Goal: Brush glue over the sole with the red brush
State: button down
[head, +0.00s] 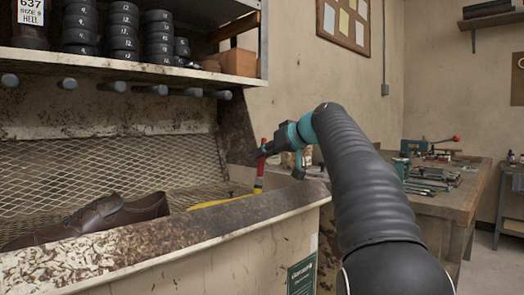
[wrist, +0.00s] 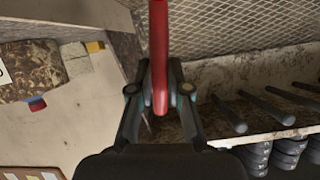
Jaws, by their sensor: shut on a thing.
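My gripper (head: 266,149) is shut on the red brush (head: 260,171) above the right end of the stitching bench's trough. The brush hangs roughly upright, and its lower end is close to a yellow strip (head: 222,201). I cannot tell whether they touch. In the wrist view the red handle (wrist: 159,45) runs between the fingers of my gripper (wrist: 160,88). The bristles are hard to make out. A brown leather shoe (head: 95,217) lies in the trough at left, apart from the brush. Its sole is mostly hidden by the trough's front wall. No glue is clearly visible.
The trough's stained front wall (head: 200,235) rises before the shoe, with wire mesh (head: 120,165) behind. Dark pegs (head: 150,90) stick out under a shelf (head: 120,66) of stacked black heels (head: 123,30). A wooden workbench (head: 455,200) with tools stands at right.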

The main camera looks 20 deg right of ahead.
jog(key=w+d+p, duration=0.2)
jog(key=d+p, duration=0.1)
jog(key=d, duration=0.4)
jog(key=shift+w+p, duration=0.3)
jog(key=shift+w, duration=0.05)
dwell(0.5)
jog(key=shift+r+p, duration=1.1)
jog(key=shift+r, duration=0.4)
